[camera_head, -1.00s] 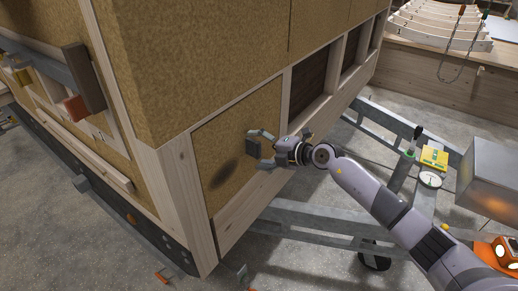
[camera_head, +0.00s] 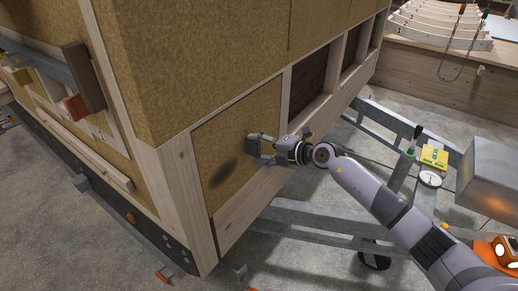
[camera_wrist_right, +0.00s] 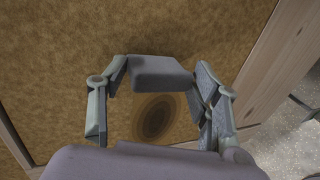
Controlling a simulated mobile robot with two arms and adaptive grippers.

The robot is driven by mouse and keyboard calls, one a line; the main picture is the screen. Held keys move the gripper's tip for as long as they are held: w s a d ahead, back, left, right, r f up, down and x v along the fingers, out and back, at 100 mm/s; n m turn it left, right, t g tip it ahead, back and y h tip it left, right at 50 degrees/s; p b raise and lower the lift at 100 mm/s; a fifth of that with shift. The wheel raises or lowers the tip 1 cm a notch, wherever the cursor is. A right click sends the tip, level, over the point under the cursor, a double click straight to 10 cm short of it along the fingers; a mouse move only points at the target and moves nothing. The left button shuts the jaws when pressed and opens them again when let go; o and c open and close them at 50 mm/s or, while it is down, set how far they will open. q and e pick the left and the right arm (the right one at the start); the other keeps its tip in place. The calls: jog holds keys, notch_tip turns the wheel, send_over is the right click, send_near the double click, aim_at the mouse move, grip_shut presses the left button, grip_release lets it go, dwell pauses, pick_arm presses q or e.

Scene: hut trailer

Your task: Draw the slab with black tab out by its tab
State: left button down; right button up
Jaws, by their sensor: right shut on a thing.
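The slab (camera_head: 208,150) is a tan, cork-like panel set in a pale wood frame at the hut's lower corner, and it fills the right wrist view (camera_wrist_right: 50,60). Its dark tab (camera_head: 250,147) stands out from the slab's face and shows as a grey-black block in the wrist view (camera_wrist_right: 162,76). My right gripper (camera_head: 258,148) is shut on the tab, with a finger on each side of it in the wrist view (camera_wrist_right: 164,82). The slab sits within its frame. My left gripper is not in view.
Pale wood posts (camera_head: 197,205) border the slab. Dark open bays (camera_head: 308,78) lie to its right. A grey steel trailer frame (camera_head: 300,222) runs below my right arm. A metal box (camera_head: 487,175) and a yellow device (camera_head: 434,157) stand at the right.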

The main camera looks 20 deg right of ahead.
jog(key=shift+r, duration=0.15)
jog(key=c, duration=0.4)
jog(key=shift+r+p, duration=0.1)
jog(key=shift+p, duration=0.4)
dwell(0.4)
jog(key=shift+s+d, duration=0.1)
jog(key=shift+d, duration=0.05)
jog(key=shift+s+d+p, duration=0.45)
jog(key=shift+s+d, duration=0.25)
jog(key=shift+s, duration=0.2)
jog(key=shift+s+d+p, duration=0.45)
jog(key=shift+s+d, duration=0.25)
jog(key=shift+s, duration=0.2)
jog(key=shift+s+d, duration=0.8)
jog(key=shift+s, duration=0.2)
